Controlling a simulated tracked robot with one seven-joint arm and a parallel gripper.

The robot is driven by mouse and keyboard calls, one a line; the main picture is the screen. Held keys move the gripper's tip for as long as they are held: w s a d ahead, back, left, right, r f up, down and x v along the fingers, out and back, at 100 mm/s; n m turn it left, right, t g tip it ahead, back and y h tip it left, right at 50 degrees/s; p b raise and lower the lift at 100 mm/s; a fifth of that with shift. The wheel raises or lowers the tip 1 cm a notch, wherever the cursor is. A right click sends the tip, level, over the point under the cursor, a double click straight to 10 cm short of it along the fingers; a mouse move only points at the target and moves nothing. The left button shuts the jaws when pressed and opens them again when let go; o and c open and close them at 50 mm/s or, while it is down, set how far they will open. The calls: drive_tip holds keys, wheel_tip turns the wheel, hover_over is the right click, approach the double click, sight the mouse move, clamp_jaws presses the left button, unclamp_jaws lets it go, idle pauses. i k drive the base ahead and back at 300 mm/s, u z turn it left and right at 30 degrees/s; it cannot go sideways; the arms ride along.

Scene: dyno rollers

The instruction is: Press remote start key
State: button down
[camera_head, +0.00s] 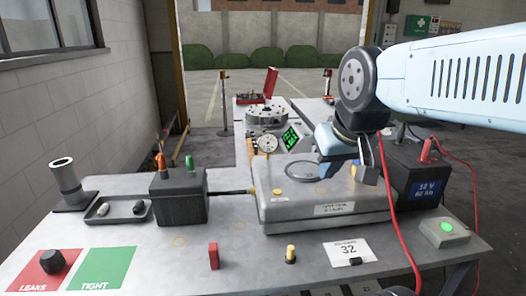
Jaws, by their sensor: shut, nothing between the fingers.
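A small grey box with a lit green button (446,227) sits at the right end of the grey bench; it may be the remote start key, but I cannot read any label on it. A small black piece (355,261) lies by the white card marked 32. My gripper (370,178) is shut and empty, hanging from my blue arm over the right part of the grey raised plate (320,209). It is up and to the left of the green button, apart from it. The fingertips are small in this view, and their height above the plate is unclear.
A black battery box (425,175) with red cables stands between my gripper and the bench's right edge. A dial gauge (268,144), a dark box (178,197), a tray (118,210), a red block (214,256) and a yellow-topped peg (291,253) occupy the bench. Red and green mats lie front left.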

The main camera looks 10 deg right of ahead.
sight(446, 226)
drive_tip(key=z, duration=1.65)
drive_tip(key=k, duration=0.8)
drive_tip(key=z, duration=0.05)
drive_tip(key=i, duration=0.8)
drive_tip(key=u, duration=0.1)
